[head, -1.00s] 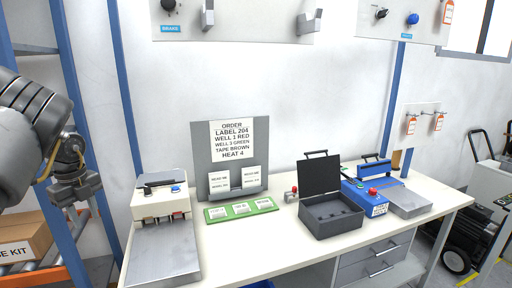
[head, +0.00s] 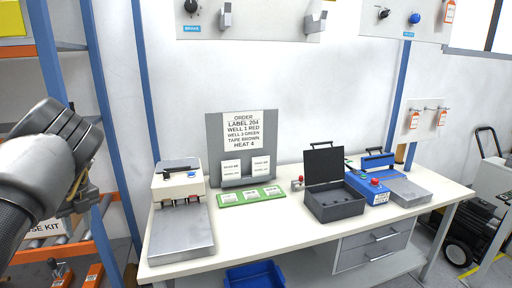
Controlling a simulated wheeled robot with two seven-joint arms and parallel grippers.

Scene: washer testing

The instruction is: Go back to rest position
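My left arm comes in from the left edge of the head view. My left gripper (head: 84,198) is partly hidden behind its own wrist, left of the table and apart from everything on it. Whether its fingers are open or shut does not show. My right gripper is not in view. The white work table (head: 285,222) stands ahead, with no gripper over it.
On the table stand a white-and-grey machine (head: 181,228), an order board (head: 213,130), a green card tray (head: 224,203), an open dark case (head: 335,208) and a blue device (head: 366,188). A blue bin (head: 255,276) sits below. A blue-post shelf (head: 103,130) is close to my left arm.

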